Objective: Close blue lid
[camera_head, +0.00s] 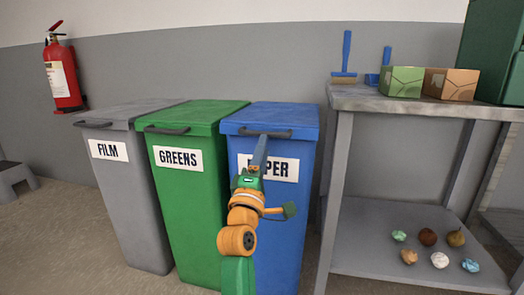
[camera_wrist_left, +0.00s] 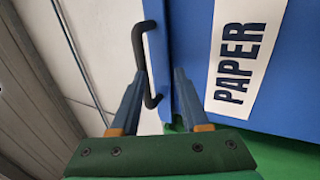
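The blue lid (camera_head: 285,116) lies flat on top of the blue bin (camera_head: 288,215) marked PAPER. Its dark handle (camera_head: 265,132) runs along the front edge. In the left wrist view the handle (camera_wrist_left: 139,48) and the lid's blue front edge (camera_wrist_left: 157,50) also show. My left gripper (camera_head: 262,143) is in front of the bin, just below the handle, and covers part of the PAPER label. In the left wrist view its fingers (camera_wrist_left: 160,72) are apart, with the handle's lower end between them. I cannot tell whether they touch it. My right gripper is not in view.
A green bin (camera_head: 190,210) marked GREENS and a grey bin (camera_head: 130,205) marked FILM stand to the left. A metal table (camera_head: 355,98) stands close on the right, with boxes on top and several crumpled lumps on its lower shelf.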

